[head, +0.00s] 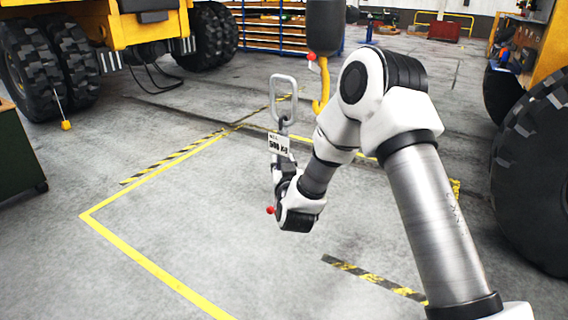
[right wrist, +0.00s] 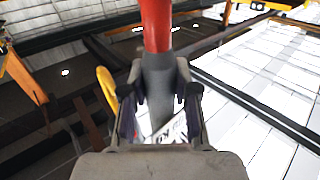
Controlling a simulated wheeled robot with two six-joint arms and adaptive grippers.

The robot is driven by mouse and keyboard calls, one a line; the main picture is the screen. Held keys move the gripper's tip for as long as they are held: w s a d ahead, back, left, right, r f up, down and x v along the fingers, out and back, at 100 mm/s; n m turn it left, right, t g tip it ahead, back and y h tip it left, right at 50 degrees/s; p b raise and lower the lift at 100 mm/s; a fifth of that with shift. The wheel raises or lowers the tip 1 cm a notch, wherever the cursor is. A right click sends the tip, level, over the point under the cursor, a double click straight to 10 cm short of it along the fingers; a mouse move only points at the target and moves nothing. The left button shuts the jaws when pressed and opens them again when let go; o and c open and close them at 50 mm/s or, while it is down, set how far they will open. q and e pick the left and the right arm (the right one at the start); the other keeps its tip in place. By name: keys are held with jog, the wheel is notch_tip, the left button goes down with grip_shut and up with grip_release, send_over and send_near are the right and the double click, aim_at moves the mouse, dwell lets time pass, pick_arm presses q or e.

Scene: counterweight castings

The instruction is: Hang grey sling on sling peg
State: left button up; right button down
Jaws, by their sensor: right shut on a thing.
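The grey sling (head: 283,98) shows in the head view as an upright oblong link above a short shank, with a white tag (head: 278,144) reading 500 kg. My right gripper (head: 281,178) is shut on its lower part and holds it up above the floor. In the right wrist view, a grey shaft (right wrist: 159,80) with a red section (right wrist: 155,25) stands between the two fingers. A small red ball (head: 270,210) shows beside the gripper. I cannot make out the sling peg in either view. My left gripper is not in view.
A dark hoist body (head: 324,28) with a yellow hook (head: 320,92) hangs just behind the sling, to its right. Large truck tyres stand at left and at right (head: 540,170). A blue shelf rack (head: 275,25) is at the back. The yellow-lined floor (head: 190,230) in front is clear.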

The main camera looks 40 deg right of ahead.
jog(key=shift+r, duration=0.6)
jog(key=shift+s+a+f, duration=0.15)
jog(key=shift+s+a, duration=0.1)
jog(key=shift+s, duration=0.15)
jog(key=s+a+b, duration=0.1)
jog(key=s+a, duration=0.2)
jog(key=a, duration=1)
jog(key=shift+s+r, duration=0.2)
jog(key=shift+s, duration=0.1)
jog(key=shift+f, duration=0.15)
